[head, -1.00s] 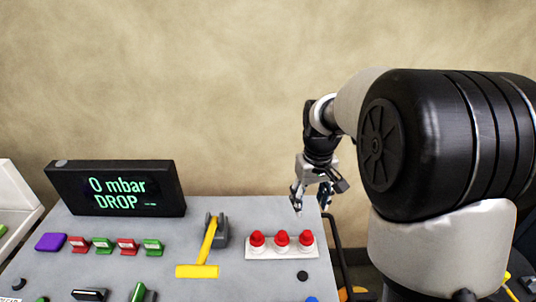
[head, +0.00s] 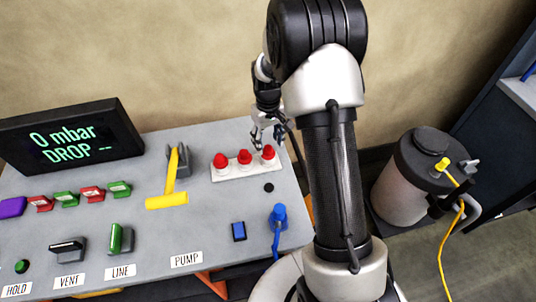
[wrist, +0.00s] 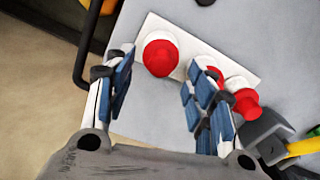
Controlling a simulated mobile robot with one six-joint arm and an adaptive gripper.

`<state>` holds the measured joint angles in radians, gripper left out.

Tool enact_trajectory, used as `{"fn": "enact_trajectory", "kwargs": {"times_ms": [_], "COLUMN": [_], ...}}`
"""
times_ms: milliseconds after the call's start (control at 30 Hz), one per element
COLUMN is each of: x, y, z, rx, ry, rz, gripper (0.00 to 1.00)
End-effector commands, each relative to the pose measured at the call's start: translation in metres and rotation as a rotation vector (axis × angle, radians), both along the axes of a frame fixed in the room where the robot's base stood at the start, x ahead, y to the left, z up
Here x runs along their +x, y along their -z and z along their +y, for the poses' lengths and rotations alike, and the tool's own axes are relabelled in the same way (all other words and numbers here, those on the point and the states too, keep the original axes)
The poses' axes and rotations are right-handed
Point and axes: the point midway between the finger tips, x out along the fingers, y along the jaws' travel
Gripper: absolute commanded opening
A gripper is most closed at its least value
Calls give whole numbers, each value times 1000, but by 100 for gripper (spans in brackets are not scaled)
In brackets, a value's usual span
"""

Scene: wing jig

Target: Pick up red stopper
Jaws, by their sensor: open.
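Three red stoppers stand in a row on a white rack (head: 246,173) on the grey table: a left one (head: 221,160), a middle one (head: 244,157) and a right one (head: 268,152). My gripper (head: 268,141) is beside the right stopper in the head view. In the wrist view my gripper (wrist: 157,90) is open, its blue-padded fingers apart. One end stopper (wrist: 160,56) shows just beyond the gap between the fingertips. The other stoppers (wrist: 245,103) are partly hidden behind the right finger. Nothing is held.
A yellow-handled lever (head: 171,170) stands left of the rack. A display box (head: 72,137) is at the back left. A blue plug (head: 278,216) and a black knob (head: 269,188) are in front of the rack. A grey tank (head: 405,180) stands right of the table.

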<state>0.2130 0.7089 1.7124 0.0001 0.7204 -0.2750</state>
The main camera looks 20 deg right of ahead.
Motion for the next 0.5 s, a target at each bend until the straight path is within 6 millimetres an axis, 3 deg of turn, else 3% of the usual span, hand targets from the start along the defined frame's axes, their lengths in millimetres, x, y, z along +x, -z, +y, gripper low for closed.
{"fn": "enact_trajectory", "kwargs": {"times_ms": [167,500], "x": [-1,-1], "y": [9,54], "z": [0,1], "rx": [0,1], "ry": [0,0], "rz": [1,2], "gripper": [50,50]}}
